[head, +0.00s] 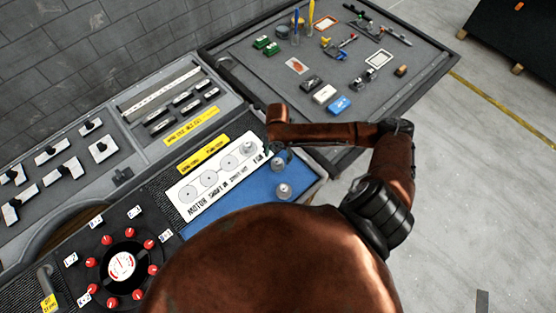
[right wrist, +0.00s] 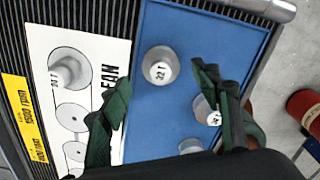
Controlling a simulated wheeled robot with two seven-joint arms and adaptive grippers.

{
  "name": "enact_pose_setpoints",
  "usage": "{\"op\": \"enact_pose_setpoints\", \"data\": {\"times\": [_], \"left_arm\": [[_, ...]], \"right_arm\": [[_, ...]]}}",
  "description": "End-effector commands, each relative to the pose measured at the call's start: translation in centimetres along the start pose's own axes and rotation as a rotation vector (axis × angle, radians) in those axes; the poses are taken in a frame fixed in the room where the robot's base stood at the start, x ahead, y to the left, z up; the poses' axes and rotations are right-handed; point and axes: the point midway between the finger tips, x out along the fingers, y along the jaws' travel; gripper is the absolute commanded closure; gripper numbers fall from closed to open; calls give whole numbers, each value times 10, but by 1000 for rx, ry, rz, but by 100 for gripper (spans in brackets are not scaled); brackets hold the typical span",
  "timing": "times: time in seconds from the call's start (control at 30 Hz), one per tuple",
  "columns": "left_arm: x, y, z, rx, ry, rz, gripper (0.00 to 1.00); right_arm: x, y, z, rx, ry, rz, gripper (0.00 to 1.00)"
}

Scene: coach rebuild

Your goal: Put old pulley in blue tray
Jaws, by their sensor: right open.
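The blue tray (head: 240,199) lies beside a white board with printed circles; it also fills the middle of the right wrist view (right wrist: 165,120). A grey pulley (right wrist: 160,65) marked "32 T" stands on the tray, between and beyond my fingertips, not gripped. A second pulley (right wrist: 205,110) is partly hidden by my right-hand finger, and part of a third (right wrist: 190,145) shows lower down. Another pulley (right wrist: 70,70) stands on the white board. Which one is the old pulley, I cannot tell. My right gripper (head: 277,153) is open and empty over the tray; its green-black fingers show in the wrist view (right wrist: 162,80). My left gripper is out of view.
The white board (head: 215,183) adjoins the tray. A dial with red knobs (head: 122,264) is at lower left. A grey table (head: 290,95) behind holds small tools and parts. A red cylinder (right wrist: 305,108) stands on the floor, right in the wrist view.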

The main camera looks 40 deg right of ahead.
Motion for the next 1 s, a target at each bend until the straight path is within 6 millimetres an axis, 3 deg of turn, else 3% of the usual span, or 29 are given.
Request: {"op": "enact_pose_setpoints", "data": {"times": [0.2, 0.4, 1.0], "left_arm": [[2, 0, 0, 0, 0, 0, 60], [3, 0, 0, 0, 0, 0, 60], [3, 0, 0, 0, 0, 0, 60]], "right_arm": [[-45, 0, 1, 0, -3, 1, 42], [-66, 0, 1, 1, -1, 0, 42], [-70, 0, 0, 1, 1, -1, 42]]}}
